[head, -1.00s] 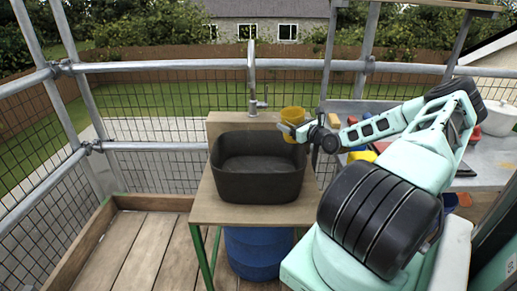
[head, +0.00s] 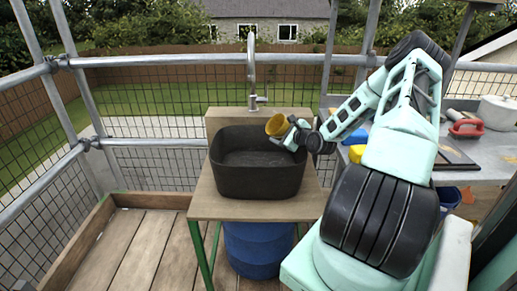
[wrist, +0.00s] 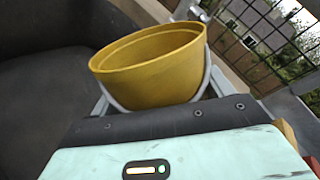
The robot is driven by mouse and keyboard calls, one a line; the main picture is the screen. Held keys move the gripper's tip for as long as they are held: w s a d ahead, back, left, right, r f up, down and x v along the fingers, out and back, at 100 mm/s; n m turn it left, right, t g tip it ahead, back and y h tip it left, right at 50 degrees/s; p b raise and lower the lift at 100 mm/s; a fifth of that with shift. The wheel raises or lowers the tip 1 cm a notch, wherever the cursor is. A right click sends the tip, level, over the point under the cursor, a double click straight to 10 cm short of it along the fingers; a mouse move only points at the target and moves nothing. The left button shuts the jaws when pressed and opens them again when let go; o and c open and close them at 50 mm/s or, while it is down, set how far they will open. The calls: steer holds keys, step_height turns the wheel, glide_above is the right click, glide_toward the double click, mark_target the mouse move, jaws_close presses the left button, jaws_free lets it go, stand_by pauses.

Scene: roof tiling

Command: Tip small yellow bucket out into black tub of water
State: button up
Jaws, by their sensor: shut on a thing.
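The small yellow bucket (head: 275,126) is held by my gripper (head: 288,131) above the right back part of the black tub (head: 258,181). The bucket is tilted, its mouth leaning to the left. In the wrist view the bucket (wrist: 155,75) sits between the fingers, with its pale handle hanging down around it. Its contents are hidden, and no stream shows leaving it. The dark inside of the tub (wrist: 40,105) fills the left of the wrist view. I cannot make out a water surface in it.
The tub stands on a wooden stand (head: 205,205) over a blue barrel (head: 258,250). A tap (head: 252,70) rises behind it. A grey bench (head: 490,148) at the right holds a white pot (head: 497,113) and a red-handled tool (head: 466,129). Scaffold rails surround the deck.

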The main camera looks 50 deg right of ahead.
mark_target(271, 124)
steer(key=shift+r+n, duration=0.35)
steer(key=shift+n, duration=0.15)
steer(key=shift+a+r+n+g+h, duration=0.1)
steer(key=shift+n+g+h, duration=0.2)
steer(key=shift+w+f+n+b, duration=0.1)
steer(key=shift+f+n+b, duration=0.35)
steer(key=shift+b, duration=0.65)
steer(key=shift+a+g+b, duration=0.1)
steer(key=shift+g+b, duration=0.2)
steer(key=shift+b, duration=0.05)
steer(key=shift+w+a+r+n+h+b, duration=0.1)
steer(key=shift+r+n+h+b, duration=0.25)
steer(key=shift+r+n+h, duration=0.25)
steer(key=shift+w+a+r+n+g+b, duration=0.15)
steer(key=shift+w+a+r+n+b, duration=0.1)
steer(key=shift+a+n+b, duration=0.2)
steer(key=shift+w+a+r+n+g+b, duration=0.2)
steer(key=shift+w+a+n+b, duration=0.1)
steer(key=shift+a+b, duration=0.1)
steer(key=shift+s+r+h, duration=0.1)
steer(key=shift+r+h, duration=0.05)
steer(key=shift+h, duration=0.15)
steer(key=shift+a+r+n+g, duration=0.25)
steer(key=shift+n, duration=0.35)
